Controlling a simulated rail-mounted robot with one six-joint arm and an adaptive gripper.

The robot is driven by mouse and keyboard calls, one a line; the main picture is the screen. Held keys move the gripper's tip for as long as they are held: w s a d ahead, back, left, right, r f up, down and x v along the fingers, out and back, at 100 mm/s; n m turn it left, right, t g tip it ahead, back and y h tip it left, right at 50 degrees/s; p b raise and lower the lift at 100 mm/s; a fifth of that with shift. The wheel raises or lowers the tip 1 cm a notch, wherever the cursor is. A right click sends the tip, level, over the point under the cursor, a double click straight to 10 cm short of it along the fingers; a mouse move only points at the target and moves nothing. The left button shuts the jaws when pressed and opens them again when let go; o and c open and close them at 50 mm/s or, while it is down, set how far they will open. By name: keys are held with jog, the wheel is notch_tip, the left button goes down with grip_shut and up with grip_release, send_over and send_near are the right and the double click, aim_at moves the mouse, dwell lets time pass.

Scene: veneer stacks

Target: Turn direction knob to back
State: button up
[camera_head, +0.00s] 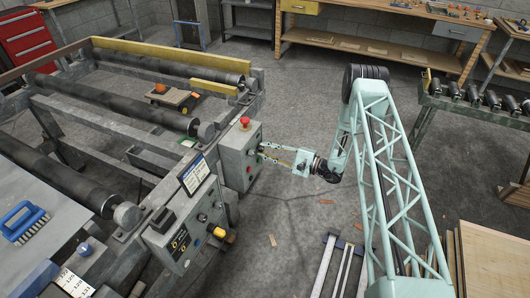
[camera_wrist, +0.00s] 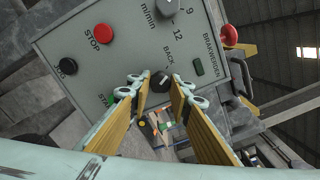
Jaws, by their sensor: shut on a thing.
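The direction knob (camera_wrist: 159,80) is a small black knob on the face of a grey control box (camera_wrist: 70,38), beside the printed word BACK. The box also shows in the head view (camera_head: 233,160), at the end of the roller frame. My gripper (camera_wrist: 158,90) reaches this face with its yellow-padded fingers on both sides of the knob, shut on it. In the head view my gripper (camera_head: 264,151) meets the box's right side, and the knob is hidden there. I cannot tell exactly which way the knob points.
The same face has a red STOP button (camera_wrist: 104,34), a green button (camera_wrist: 108,98), a black button (camera_wrist: 67,66) and a larger dial (camera_wrist: 166,7). A red mushroom button (camera_head: 245,122) tops the box. A second control box (camera_head: 190,222) stands nearer.

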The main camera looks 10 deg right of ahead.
jog(key=shift+n, duration=0.6)
jog(key=o, duration=0.9)
jog(key=shift+s+d, duration=0.1)
jog(key=shift+d, duration=0.05)
jog(key=shift+v, duration=5.85)
jog(key=shift+r, duration=0.15)
